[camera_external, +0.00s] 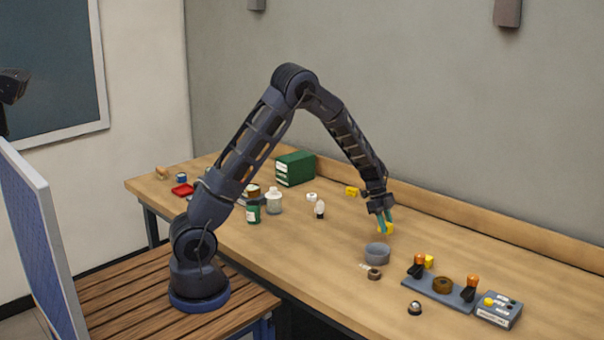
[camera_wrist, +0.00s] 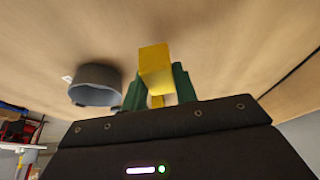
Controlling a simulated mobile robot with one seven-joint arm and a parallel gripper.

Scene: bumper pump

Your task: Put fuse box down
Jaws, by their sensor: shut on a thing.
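My gripper (camera_external: 386,226) is shut on the fuse box (camera_external: 390,228), a small yellow block. In the wrist view the fuse box (camera_wrist: 155,68) sits between the green fingers of my gripper (camera_wrist: 158,88), with its yellow end sticking out past them. It is over the wooden table (camera_external: 330,235), just behind a round grey bowl (camera_external: 377,254). The bowl (camera_wrist: 96,85) also shows left of the fingers in the wrist view. I cannot tell whether the fuse box touches the tabletop.
A brown ring (camera_external: 374,273) lies in front of the bowl. A grey board with orange-topped parts (camera_external: 440,287) and a grey box (camera_external: 499,309) are at the right. Another yellow block (camera_external: 352,191) and a green box (camera_external: 296,168) stand at the back. Bare table lies right of my gripper.

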